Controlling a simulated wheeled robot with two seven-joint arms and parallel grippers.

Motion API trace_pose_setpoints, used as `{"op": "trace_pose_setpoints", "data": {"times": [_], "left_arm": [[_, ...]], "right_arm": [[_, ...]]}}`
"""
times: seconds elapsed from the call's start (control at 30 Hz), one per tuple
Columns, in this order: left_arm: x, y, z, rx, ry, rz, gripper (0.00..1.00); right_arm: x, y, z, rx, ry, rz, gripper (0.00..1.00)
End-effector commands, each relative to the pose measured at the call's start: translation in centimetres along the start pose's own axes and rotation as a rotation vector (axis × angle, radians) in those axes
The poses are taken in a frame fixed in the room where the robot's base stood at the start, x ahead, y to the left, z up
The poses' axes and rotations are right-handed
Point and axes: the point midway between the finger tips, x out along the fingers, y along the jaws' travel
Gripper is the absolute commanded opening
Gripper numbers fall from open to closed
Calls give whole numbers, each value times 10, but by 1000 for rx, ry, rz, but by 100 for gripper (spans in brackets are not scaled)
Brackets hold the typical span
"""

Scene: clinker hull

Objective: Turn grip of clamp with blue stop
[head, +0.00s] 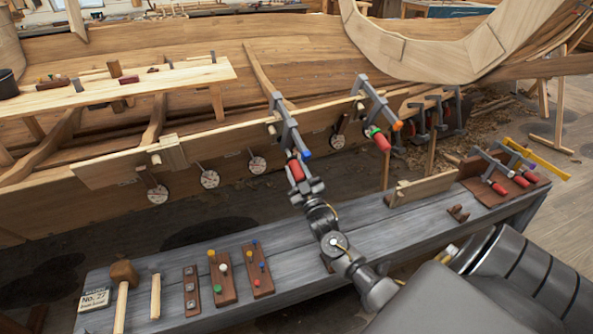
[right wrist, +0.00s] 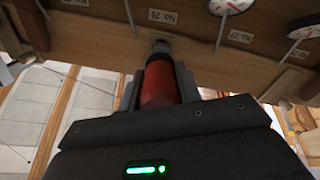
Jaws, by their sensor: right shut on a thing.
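The clamp with the blue stop (head: 283,122) is fixed over the top edge of the plank on the hull. Its blue stop (head: 306,154) shows beside the red grip (head: 295,171). My right gripper (head: 299,183) is shut on this red grip from below. In the right wrist view the red grip (right wrist: 159,82) stands between the two fingers (right wrist: 158,92). A second clamp (head: 375,97) with an orange stop (head: 397,126) and a red grip (head: 381,142) sits to the right on the plank. My left gripper is not in view.
The grey bench (head: 160,258) below carries a mallet (head: 123,275), peg boards (head: 222,283) and a rack of spare clamps (head: 492,192). Round dials (head: 257,165) hang along the plank, and one dial (right wrist: 229,5) is close in the right wrist view.

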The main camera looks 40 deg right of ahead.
Motion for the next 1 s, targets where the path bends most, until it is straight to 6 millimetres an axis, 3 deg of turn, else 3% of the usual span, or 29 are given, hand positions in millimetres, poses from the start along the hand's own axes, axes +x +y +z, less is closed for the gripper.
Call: {"op": "trace_pose_setpoints", "data": {"times": [0.5, 1.0], "left_arm": [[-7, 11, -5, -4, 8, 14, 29], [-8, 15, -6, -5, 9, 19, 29]], "right_arm": [[1, 0, -1, -344, 1, 8, 11], [1, 0, -1, -419, 2, 11, 11]]}}
